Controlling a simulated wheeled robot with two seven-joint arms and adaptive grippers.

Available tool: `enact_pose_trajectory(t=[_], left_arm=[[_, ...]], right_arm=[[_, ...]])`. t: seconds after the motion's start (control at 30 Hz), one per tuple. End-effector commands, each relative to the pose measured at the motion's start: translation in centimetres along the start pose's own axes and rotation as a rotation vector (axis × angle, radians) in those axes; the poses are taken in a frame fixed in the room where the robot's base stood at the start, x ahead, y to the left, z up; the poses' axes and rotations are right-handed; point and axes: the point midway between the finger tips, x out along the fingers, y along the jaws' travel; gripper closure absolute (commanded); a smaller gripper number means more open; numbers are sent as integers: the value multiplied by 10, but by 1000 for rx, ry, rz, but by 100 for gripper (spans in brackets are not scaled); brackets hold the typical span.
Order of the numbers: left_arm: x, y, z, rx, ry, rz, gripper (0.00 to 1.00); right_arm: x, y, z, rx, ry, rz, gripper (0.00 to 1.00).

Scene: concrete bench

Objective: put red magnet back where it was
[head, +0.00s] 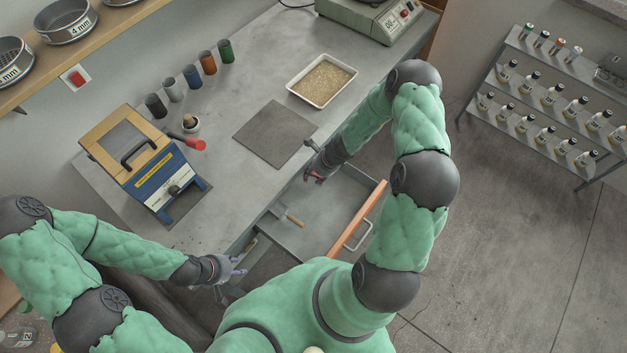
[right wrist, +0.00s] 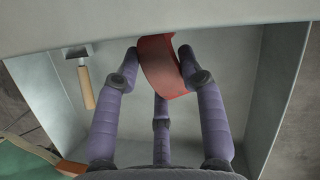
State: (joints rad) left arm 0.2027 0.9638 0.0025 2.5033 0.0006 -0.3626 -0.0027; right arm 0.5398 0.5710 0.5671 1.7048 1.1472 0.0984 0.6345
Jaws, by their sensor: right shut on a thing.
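The red magnet (right wrist: 160,65) is a curved red piece between the purple fingers of my right gripper (right wrist: 158,72), which is shut on it. In the head view my right gripper (head: 316,170) is at the bench's front edge, above the back part of the open drawer (head: 329,215); only a little of the red magnet (head: 312,178) shows there. The magnet hangs over the drawer's grey inside. My left gripper (head: 239,268) is empty, as far as I can see, near the drawer's left side; its finger opening is too small to judge.
A trowel with a wooden handle (head: 292,219) lies in the drawer, whose front is orange (head: 360,222).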

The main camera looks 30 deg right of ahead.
Motion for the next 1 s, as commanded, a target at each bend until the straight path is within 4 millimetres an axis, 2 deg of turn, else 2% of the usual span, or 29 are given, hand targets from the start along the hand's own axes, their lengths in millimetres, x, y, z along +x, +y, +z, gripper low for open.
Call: enact_pose_trajectory(t=[0.3, 0.7, 0.73, 0.8, 1.0], left_arm=[[18, -6, -1, 0, 0, 0, 60], [20, -7, -1, 0, 0, 0, 60], [19, -7, -1, 0, 0, 0, 60], [19, -7, -1, 0, 0, 0, 60], [19, -7, -1, 0, 0, 0, 60]], right_arm=[[34, 2, -10, 0, -1, -1, 86], [37, 2, -12, -2, -1, 0, 86], [36, 2, -12, -1, 0, 1, 52], [36, 2, -11, -1, 0, 1, 36], [36, 2, -11, -1, 0, 1, 36]])
